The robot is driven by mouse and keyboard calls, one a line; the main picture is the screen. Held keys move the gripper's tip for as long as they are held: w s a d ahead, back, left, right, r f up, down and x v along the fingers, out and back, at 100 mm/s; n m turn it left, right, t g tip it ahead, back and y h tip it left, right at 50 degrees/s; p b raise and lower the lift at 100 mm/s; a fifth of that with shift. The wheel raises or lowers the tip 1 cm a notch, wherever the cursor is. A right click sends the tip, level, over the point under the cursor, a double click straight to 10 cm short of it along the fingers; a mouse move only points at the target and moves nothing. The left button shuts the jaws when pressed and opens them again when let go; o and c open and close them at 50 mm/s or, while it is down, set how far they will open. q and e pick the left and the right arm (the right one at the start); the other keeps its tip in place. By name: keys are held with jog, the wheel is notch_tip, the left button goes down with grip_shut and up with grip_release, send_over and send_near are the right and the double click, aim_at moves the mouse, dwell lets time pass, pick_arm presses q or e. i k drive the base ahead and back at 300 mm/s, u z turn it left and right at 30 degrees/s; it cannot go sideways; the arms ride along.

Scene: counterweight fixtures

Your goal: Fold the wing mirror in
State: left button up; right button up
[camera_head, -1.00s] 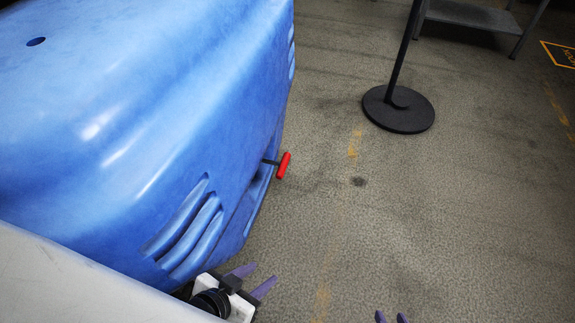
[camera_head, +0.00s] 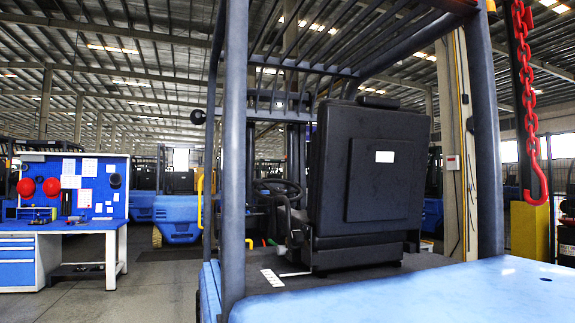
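The forklift has a black seat back (camera_head: 372,172), a steering wheel (camera_head: 280,190) and a blue rear body (camera_head: 410,293). Neither of my grippers is in view.
A red chain with a hook (camera_head: 533,110) hangs at the right. A blue workbench (camera_head: 75,226) with red helmets on its board stands at the left. Bare floor (camera_head: 150,285) lies between the bench and the forklift.

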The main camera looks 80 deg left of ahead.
aim_at(181, 158)
jog(key=z, duration=1.85)
jog(key=k, duration=2.65)
jog(key=u, duration=4.9)
jog(key=i, duration=6.4)
jog(key=z, duration=0.05)
